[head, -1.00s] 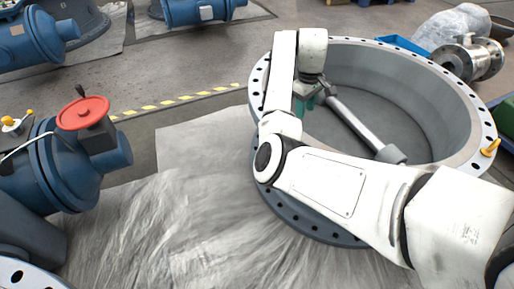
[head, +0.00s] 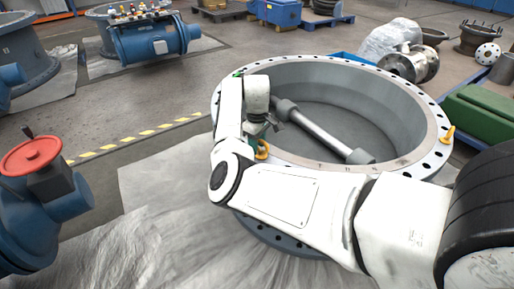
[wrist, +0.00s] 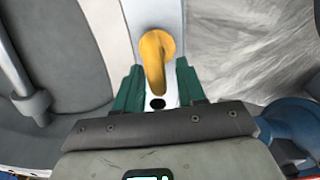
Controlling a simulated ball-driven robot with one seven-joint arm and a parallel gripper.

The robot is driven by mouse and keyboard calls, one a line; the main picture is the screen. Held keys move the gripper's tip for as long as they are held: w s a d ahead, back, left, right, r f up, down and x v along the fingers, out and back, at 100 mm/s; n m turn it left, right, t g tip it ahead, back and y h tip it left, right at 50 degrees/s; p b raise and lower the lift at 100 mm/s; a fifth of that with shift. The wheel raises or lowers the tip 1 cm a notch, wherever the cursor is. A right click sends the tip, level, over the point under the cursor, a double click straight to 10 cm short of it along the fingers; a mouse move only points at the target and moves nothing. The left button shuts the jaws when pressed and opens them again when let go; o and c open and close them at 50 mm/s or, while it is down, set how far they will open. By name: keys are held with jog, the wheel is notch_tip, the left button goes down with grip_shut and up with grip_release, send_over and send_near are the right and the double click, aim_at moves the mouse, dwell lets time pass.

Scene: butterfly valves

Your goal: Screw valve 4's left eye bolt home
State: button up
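Valve 4 is the large grey ring-shaped body with a drilled flange (head: 432,150), lying open side up in the head view. Its left eye bolt (head: 262,151), yellow, is on the near-left flange, partly hidden by my arm. In the wrist view the eye bolt (wrist: 154,52) stands on the pale flange beside a dark bolt hole. My gripper (wrist: 160,80) has its green fingers apart, one on each side of the eye bolt's near part, with a gap visible on the right. In the head view my gripper (head: 258,132) is mostly hidden by my wrist.
A second yellow eye bolt (head: 448,134) stands on the right flange. A grey shaft (head: 322,132) crosses inside the body. A blue valve with a red handwheel (head: 30,156) is at left. Green cases (head: 484,118) are at right. Wrinkled sheeting (head: 150,225) covers the floor in front.

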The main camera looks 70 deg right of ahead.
jog(key=shift+f, duration=0.35)
jog(key=shift+c, duration=0.3)
grip_shut()
